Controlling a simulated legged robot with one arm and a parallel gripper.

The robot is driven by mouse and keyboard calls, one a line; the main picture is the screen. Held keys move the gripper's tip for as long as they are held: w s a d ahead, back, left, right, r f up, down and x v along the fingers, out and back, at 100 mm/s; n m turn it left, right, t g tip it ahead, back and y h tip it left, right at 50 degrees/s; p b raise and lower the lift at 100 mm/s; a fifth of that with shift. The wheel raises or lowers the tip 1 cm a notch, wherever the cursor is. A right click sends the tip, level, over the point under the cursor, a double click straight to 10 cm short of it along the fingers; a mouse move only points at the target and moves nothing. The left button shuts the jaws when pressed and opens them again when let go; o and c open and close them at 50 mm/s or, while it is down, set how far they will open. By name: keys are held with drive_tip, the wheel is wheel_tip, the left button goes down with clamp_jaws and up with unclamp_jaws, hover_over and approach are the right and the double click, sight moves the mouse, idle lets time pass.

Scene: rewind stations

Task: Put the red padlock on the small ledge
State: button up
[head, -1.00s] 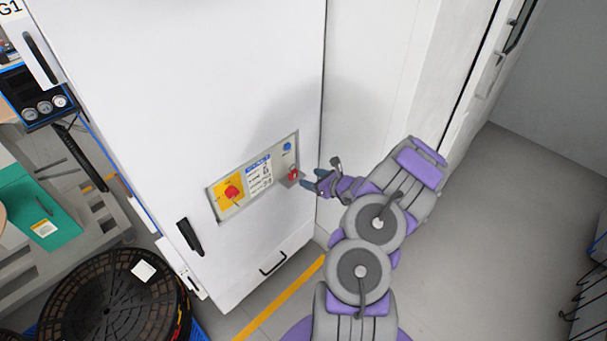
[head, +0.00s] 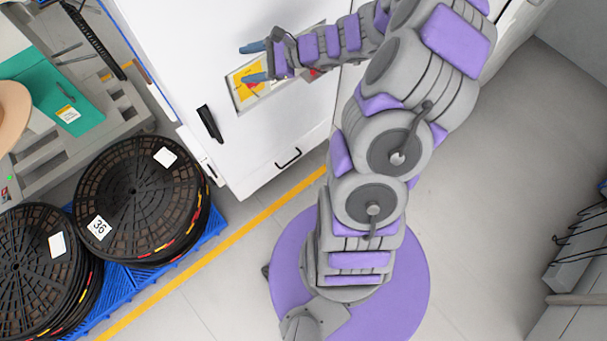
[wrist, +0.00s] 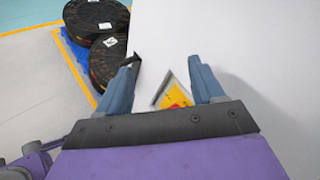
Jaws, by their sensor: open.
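A small bit of red at the right end of the cabinet's control panel looks like the red padlock (head: 314,72); my arm hides most of it. My gripper (head: 253,62) is open and empty, its two blue-grey fingers apart in front of the panel's left part, by the yellow plate. In the wrist view the open fingers (wrist: 162,66) have the yellow plate (wrist: 174,96) with a red part between and beyond them. No padlock shows in the wrist view. I cannot make out the small ledge; my arm covers much of the panel.
The white cabinet (head: 180,60) has a black handle (head: 210,123) and a lower drawer handle (head: 288,158). Black reels (head: 135,195) sit on a blue pallet (head: 125,283) at left. A yellow floor line (head: 235,235) runs past.

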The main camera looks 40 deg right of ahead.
drive_tip(key=s+a+r+n+g+h, duration=0.1)
drive_tip(key=s+a+r+n+g, duration=0.2)
drive_tip(key=s+a+n+g, duration=0.35)
drive_tip(key=s+a+r+n+g+h, duration=0.1)
drive_tip(key=s+a+r+n+g, duration=0.2)
drive_tip(key=s+a+n, duration=0.65)
drive_tip(key=s+d+n+h, duration=0.2)
drive_tip(key=s+d+h, duration=0.1)
drive_tip(key=s, duration=0.7)
drive_tip(key=s+d+r+n+g+h, duration=0.1)
drive_tip(key=s+d+n+h, duration=0.1)
drive_tip(key=s+h, duration=0.3)
drive_tip(key=s+d, duration=0.1)
drive_tip(key=s, duration=0.3)
drive_tip(key=shift+s+d+n+h, duration=0.3)
drive_tip(key=shift+s, duration=0.1)
